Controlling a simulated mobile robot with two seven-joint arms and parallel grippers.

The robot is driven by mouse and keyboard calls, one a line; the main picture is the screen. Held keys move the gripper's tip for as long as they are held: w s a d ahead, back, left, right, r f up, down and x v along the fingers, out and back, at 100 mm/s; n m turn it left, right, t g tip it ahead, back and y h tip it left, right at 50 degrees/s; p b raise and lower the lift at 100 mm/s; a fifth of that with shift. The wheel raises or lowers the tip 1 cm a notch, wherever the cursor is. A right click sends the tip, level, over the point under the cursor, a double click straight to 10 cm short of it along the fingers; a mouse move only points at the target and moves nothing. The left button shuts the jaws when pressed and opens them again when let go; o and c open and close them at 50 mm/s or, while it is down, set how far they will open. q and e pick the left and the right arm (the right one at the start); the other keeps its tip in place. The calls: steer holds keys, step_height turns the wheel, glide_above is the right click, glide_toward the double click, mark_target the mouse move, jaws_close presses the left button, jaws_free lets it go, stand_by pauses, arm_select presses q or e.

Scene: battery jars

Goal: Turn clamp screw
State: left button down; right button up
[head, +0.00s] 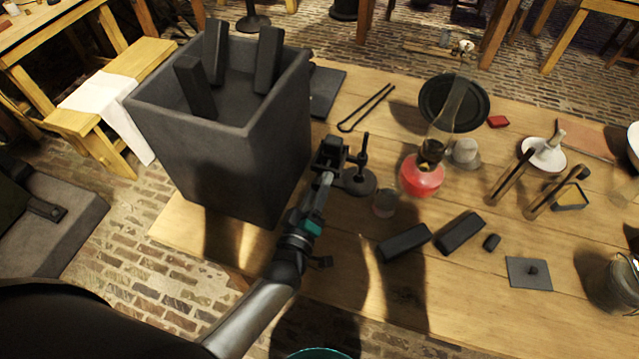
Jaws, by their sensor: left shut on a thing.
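My left gripper (335,158) reaches in from the bottom left, in front of the large dark jar. It is shut at a small dark stand (360,183) with a round base and a short upright post (364,147). The part between the fingers is dark and small, and looks like the stand's clamp screw, but the fingers mostly hide it. The stand stands upright on the table just right of the gripper. My right gripper is not in view.
The large grey jar (215,150) with several dark plates stands left of the gripper. An oil lamp with a red base (421,177) and a small glass (384,204) are close on the right. Dark blocks (404,243) lie in front on the wooden table (345,260).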

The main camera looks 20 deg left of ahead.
arm_select(q)
steer(key=shift+r, duration=0.1)
stand_by(0.3)
steer(key=shift+c, duration=2.2)
jaws_free()
steer(key=s, duration=1.5)
steer(key=shift+a+p, duration=0.3)
steer(key=shift+p, duration=0.1)
steer(key=shift+s, duration=0.15)
